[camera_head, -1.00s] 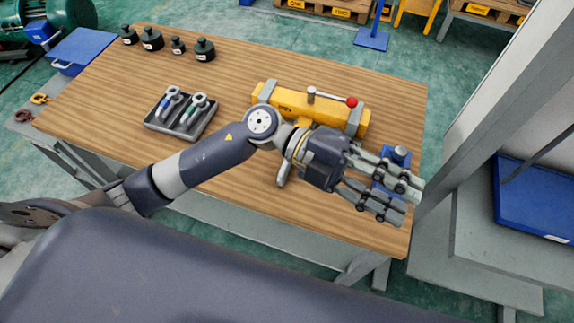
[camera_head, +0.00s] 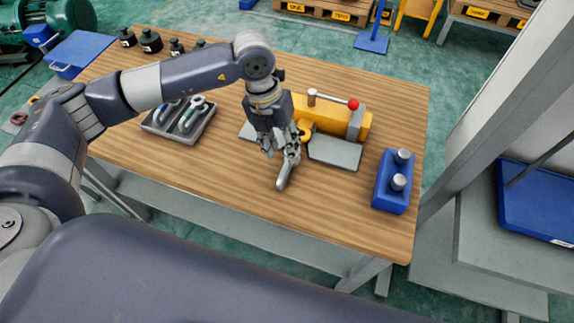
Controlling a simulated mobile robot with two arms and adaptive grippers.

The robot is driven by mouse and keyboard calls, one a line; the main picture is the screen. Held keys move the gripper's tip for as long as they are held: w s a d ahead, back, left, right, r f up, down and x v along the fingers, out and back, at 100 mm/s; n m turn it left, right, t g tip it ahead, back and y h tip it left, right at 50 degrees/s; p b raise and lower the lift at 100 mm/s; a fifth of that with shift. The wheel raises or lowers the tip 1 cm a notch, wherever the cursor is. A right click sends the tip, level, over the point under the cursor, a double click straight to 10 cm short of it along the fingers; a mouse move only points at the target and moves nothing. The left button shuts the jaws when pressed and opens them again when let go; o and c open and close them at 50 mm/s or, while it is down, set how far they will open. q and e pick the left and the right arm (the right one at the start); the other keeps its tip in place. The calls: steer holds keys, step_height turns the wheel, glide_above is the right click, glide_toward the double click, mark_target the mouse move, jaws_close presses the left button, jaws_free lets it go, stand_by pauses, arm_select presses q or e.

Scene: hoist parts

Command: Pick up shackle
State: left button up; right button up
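My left gripper (camera_head: 281,150) hangs fingers-down over the middle of the table, just left of the yellow hoist body (camera_head: 340,118). Its fingers are partly curled; whether they hold anything is unclear. A grey elongated piece (camera_head: 284,180) lies on the wood at the fingertips; I cannot tell whether they touch it. A yellow-orange ring-shaped part (camera_head: 305,131) shows beside the gripper, partly hidden. A dark tray (camera_head: 172,134) holds two grey ring-topped fittings, one with a green mark (camera_head: 190,113); the other is partly behind my arm. A small dark red shackle-like piece (camera_head: 18,118) lies at the far left. My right gripper is not in view.
A blue block with two grey pegs (camera_head: 391,190) stands at the right of the wooden table (camera_head: 230,190). A grey plate (camera_head: 335,152) lies before the hoist body. Dark weights (camera_head: 150,41) stand at the back left.

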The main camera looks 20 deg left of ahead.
mark_target(286, 163)
arm_select(q)
steer(key=f, duration=0.2)
steer(key=f+p, duration=0.1)
steer(key=d+f+p, duration=0.1)
steer(key=f, duration=0.1)
steer(key=shift+f, duration=0.55)
jaws_close()
